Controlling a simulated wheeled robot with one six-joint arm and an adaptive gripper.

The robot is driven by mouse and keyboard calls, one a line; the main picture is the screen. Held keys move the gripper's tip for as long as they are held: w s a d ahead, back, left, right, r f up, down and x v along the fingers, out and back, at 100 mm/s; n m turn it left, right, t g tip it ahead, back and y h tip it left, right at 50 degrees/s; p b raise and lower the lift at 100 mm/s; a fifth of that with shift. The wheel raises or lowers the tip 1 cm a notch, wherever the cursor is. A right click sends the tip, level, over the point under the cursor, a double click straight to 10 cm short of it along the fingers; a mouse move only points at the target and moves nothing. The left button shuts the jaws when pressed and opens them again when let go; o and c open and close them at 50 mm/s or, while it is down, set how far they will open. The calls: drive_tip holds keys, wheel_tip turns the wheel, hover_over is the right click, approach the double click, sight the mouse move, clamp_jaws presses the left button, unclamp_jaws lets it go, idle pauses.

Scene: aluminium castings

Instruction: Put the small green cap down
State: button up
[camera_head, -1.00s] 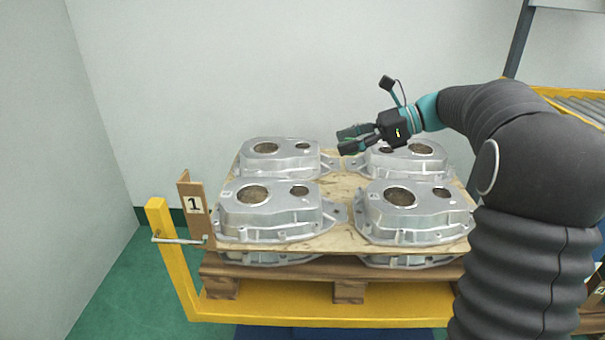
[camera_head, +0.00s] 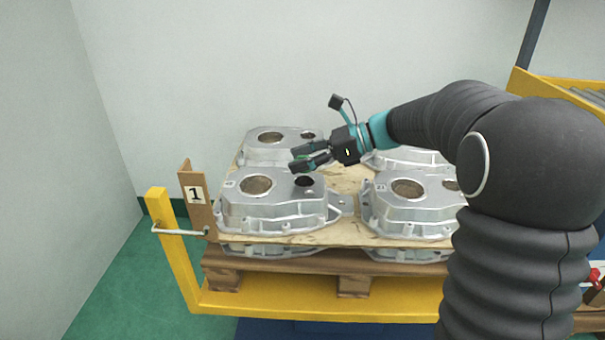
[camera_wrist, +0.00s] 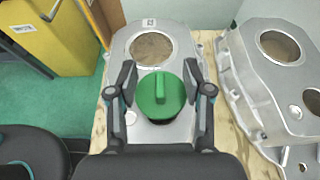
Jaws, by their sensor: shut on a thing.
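The small green cap (camera_wrist: 158,96) is round with a raised ridge across its top. In the wrist view it sits between the two fingers of my gripper (camera_wrist: 160,88), which is shut on it. In the head view my gripper (camera_head: 300,160) is over the front left casting (camera_head: 270,211), close to its small dark hole (camera_head: 303,181). Only a sliver of green shows between the fingers there. In the wrist view the cap covers most of a dark round opening beneath it. I cannot tell whether the cap touches the casting.
More castings stand at the back left (camera_head: 252,151) and front right (camera_head: 408,218), on a wooden board (camera_head: 345,232) over a pallet (camera_head: 290,262). A yellow frame (camera_head: 330,306) and a post with a "1" sign (camera_head: 195,195) border the load.

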drive_tip(key=shift+f, duration=1.9)
drive_tip(key=o, duration=0.8)
drive_tip(key=shift+c, duration=0.2)
drive_tip(key=v, duration=1.2)
drive_tip(key=s+d+f+n+t+h, duration=0.1)
drive_tip(key=s+n+h, duration=0.3)
drive_tip(key=s, duration=0.5)
drive_tip(key=s+d+f+n+t+h, duration=0.2)
drive_tip(key=s+n+h, duration=0.3)
drive_tip(key=s+n, duration=0.3)
drive_tip(key=s+d+f+n+t+h, duration=0.2)
drive_tip(key=s+n, duration=0.4)
drive_tip(key=s, duration=0.4)
wheel_tip(320, 180, down, 2)
drive_tip(key=d+h, duration=0.1)
drive_tip(key=h, duration=0.1)
drive_tip(key=shift+s+h, duration=0.3)
